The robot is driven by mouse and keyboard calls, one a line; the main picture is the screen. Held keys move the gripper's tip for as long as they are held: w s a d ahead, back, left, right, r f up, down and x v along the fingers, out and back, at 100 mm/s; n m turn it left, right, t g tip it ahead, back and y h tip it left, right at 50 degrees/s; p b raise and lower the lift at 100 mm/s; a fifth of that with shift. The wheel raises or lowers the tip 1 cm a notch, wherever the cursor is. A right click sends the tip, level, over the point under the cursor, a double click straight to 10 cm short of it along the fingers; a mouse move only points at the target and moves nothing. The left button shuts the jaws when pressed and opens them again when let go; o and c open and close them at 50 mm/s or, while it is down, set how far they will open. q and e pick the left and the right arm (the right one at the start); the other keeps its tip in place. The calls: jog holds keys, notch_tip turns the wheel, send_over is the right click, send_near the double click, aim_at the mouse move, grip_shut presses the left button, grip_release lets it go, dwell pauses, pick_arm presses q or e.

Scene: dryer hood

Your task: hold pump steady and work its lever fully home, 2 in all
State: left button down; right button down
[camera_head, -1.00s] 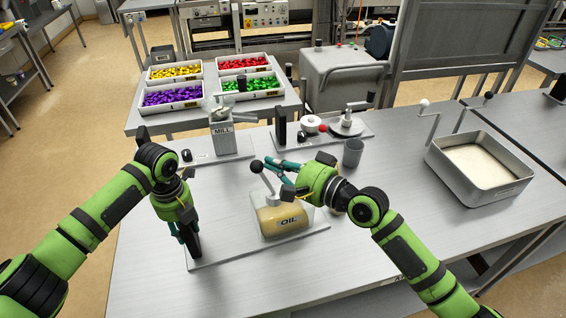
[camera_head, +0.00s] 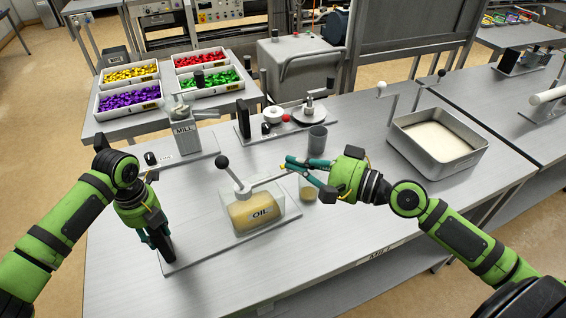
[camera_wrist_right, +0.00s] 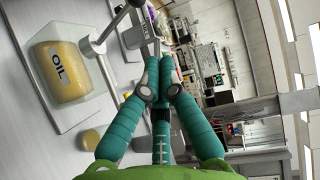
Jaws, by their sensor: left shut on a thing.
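The pump is a clear block with an amber tank marked OIL (camera_head: 252,213), standing on a flat plate (camera_head: 205,248). Its lever (camera_head: 233,174) carries a black ball knob and leans up to the left; a pale spout (camera_head: 268,181) points right. My left gripper (camera_head: 160,243) is shut on the dark upright post at the plate's left end. My right gripper (camera_head: 287,164) is right of the lever, past the spout's end, apart from the knob. Its fingertips are nearly together with nothing seen between them. The wrist view also shows the tank (camera_wrist_right: 62,72) and lever (camera_wrist_right: 108,27).
A small amber cup (camera_head: 307,194) stands near the spout, below my right gripper. A grey cup (camera_head: 317,139), a mill (camera_head: 187,138) and a plate with a dial device (camera_head: 309,115) stand behind. A metal tray (camera_head: 438,142) is at right. The front table is clear.

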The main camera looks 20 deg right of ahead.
jog(key=n+g, duration=0.1)
jog(key=n, duration=1.7)
send_near(230, 174)
jog(key=s+a+r, duration=0.1)
jog(key=s, duration=0.3)
jog(key=a+n+t+h, duration=0.1)
jog(key=a+n, duration=0.6)
jog(key=n, duration=1.1)
jog(key=r+x, duration=0.1)
jog(key=x, duration=0.8)
jog(key=d, duration=0.2)
jog(key=w+d, duration=0.1)
jog(key=shift+w+d+r, duration=0.1)
jog(key=shift+d+r, duration=0.2)
jog(key=shift+r, duration=0.05)
jog(key=shift+t, duration=0.3)
